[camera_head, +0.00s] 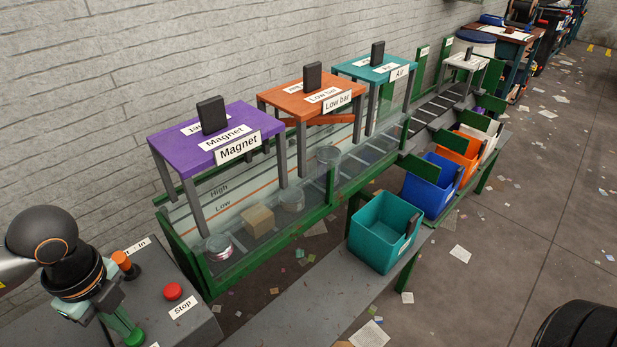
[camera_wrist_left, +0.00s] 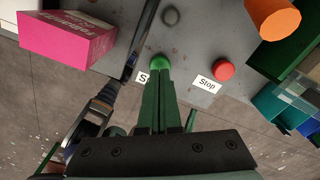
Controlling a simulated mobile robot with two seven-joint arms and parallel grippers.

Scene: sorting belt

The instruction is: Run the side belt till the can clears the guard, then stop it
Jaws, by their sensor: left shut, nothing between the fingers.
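My left gripper (camera_head: 133,335) is shut and empty over the control panel (camera_head: 204,325). In the left wrist view its fingertips (camera_wrist_left: 160,80) are at the green button (camera_wrist_left: 160,62); I cannot tell whether they touch or press it. The red Stop button (camera_head: 172,291) is beside it, and also shows in the left wrist view (camera_wrist_left: 224,69). A short silver can (camera_head: 217,246) with a reddish band stands at the near end of the belt, behind a clear side wall in a green frame (camera_head: 222,284). I cannot tell which part is the guard. My right gripper is not in view.
An orange knob (camera_head: 122,260) stands on the panel; a pink box (camera_wrist_left: 68,37) shows in the wrist view. A cardboard box (camera_head: 258,219) and clear containers sit farther along the belt. Purple (camera_head: 235,115), orange (camera_head: 312,92) and teal (camera_head: 375,67) gates span it. Several bins stand right.

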